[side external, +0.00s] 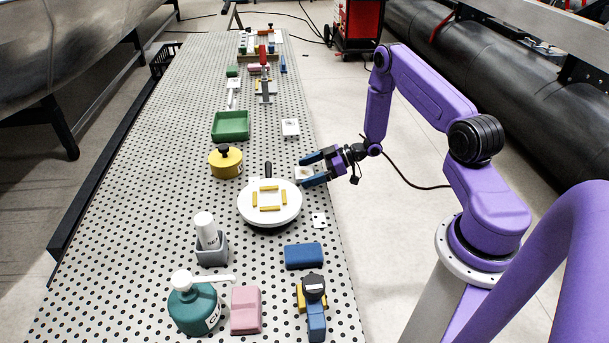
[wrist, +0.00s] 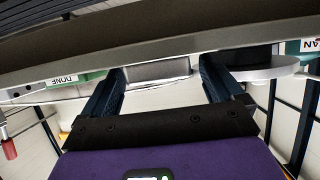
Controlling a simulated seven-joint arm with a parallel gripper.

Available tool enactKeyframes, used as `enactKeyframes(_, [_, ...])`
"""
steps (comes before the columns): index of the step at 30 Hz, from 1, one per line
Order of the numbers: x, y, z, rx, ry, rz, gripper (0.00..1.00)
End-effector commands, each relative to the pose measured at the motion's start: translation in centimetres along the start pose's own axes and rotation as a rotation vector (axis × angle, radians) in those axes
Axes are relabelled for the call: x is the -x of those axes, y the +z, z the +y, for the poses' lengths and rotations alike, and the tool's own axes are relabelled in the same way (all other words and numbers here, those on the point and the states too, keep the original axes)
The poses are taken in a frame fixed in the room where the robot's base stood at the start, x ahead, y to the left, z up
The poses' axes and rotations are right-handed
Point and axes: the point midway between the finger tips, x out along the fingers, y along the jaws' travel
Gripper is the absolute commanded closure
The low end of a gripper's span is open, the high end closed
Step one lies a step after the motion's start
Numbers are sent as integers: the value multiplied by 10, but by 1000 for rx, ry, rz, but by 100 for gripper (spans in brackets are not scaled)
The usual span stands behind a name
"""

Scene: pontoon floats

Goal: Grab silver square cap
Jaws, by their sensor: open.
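My gripper (side external: 308,170) is open above the right edge of the perforated table, its two blue fingers pointing left. A small pale square piece (side external: 301,173) shows between and below the fingertips in the side view; it is too small there to make out fully. In the wrist view, a silver-grey block (wrist: 158,70), likely the square cap, sits between the open fingers (wrist: 163,78), closer to the left one. I see no clear contact with either finger.
A white round turntable (side external: 270,216) with yellow strips stands just left of my gripper. A yellow pot (side external: 226,162) and a green tray (side external: 230,126) lie beyond. A blue block (side external: 304,256) is nearer.

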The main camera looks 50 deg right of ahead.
Motion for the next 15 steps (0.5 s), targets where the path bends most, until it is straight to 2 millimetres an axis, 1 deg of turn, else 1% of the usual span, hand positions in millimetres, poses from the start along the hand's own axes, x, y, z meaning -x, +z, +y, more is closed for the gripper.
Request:
enactKeyframes(6, [-1,0,0,0,0,0,6])
enactKeyframes(7, [-1,0,0,0,0,0,13])
enactKeyframes(8, [-1,0,0,0,0,0,23])
enactKeyframes(9, [-1,0,0,0,0,0,36])
enactKeyframes(11, [-1,0,0,0,0,0,55])
enactKeyframes(12, [-1,0,0,0,0,0,68])
enactKeyframes(15, [0,0,0,0,0,1,70])
